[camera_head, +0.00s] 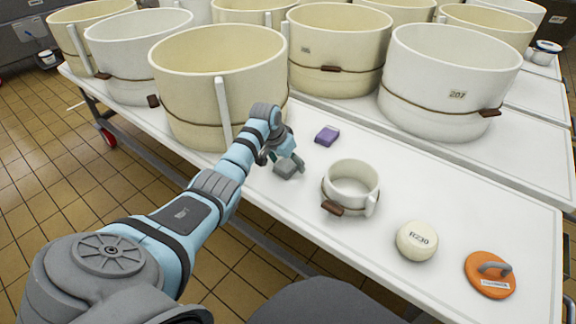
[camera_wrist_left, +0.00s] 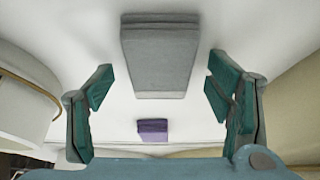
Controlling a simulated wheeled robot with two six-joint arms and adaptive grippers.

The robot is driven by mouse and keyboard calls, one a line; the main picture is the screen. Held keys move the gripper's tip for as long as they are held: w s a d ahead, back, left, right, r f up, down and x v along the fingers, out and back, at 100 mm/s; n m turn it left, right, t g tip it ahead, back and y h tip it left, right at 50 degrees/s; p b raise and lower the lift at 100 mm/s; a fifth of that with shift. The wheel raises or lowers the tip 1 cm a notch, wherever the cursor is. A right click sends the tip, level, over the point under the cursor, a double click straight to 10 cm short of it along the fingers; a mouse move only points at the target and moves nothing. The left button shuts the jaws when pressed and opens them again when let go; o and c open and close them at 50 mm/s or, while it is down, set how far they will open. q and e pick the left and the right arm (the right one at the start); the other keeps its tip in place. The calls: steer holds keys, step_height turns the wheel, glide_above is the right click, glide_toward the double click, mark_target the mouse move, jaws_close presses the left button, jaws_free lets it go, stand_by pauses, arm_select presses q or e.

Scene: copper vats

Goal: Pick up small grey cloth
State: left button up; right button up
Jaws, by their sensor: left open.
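The small grey cloth (camera_head: 287,170) is folded into a thick block and lies on the white table. In the left wrist view the cloth (camera_wrist_left: 159,58) fills the upper middle, its layers showing at the top edge. My left gripper (camera_head: 285,158) is right over the cloth in the head view and hides part of it. In the left wrist view its green-padded fingers (camera_wrist_left: 160,88) are spread wide, with empty space between them; the cloth lies in line with the gap. I cannot tell how high the fingertips are. My right gripper is not in view.
A purple block (camera_head: 327,135) lies behind the cloth. A large cream vat (camera_head: 190,90) stands close to my left forearm. A small cream pot (camera_head: 350,185), a round cheese-like piece (camera_head: 416,241) and an orange disc with a handle (camera_head: 485,284) stand to the right.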

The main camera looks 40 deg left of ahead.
arm_select(q)
steer(key=shift+f, duration=0.1)
steer(key=shift+c, duration=0.4)
steer(key=c, duration=1.2)
